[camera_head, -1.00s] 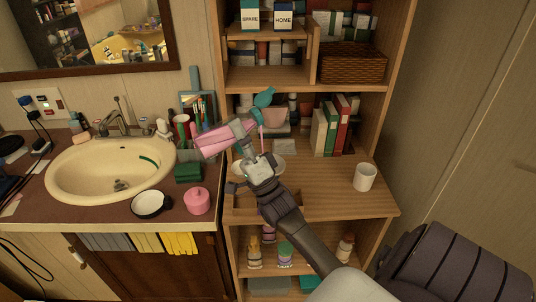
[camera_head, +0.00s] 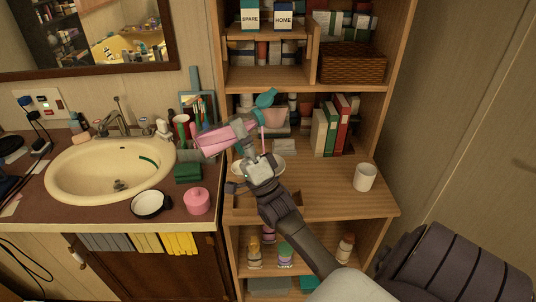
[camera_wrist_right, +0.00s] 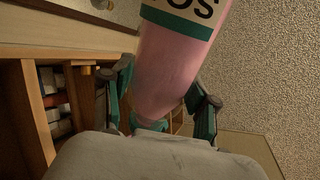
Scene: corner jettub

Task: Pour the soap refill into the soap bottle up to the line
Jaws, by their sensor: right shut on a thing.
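My right gripper (camera_head: 241,129) is shut on the pink soap refill (camera_head: 217,139), a bottle with a teal cap end. The refill lies tilted over the shelf, its teal end to the right and its body to the left. A thin pink streak runs down below the teal end, like a stream of soap. In the right wrist view the refill (camera_wrist_right: 172,66) shows its labelled pink body between the fingers. I cannot make out the soap bottle or its line; my gripper and wrist cover the spot below the streak. My left gripper is not in view.
A white mug (camera_head: 365,177) stands on the right of the shelf, with books (camera_head: 334,127) behind. A pink jar (camera_head: 197,201) and a round black-rimmed dish (camera_head: 150,203) sit on the counter by the sink (camera_head: 70,178).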

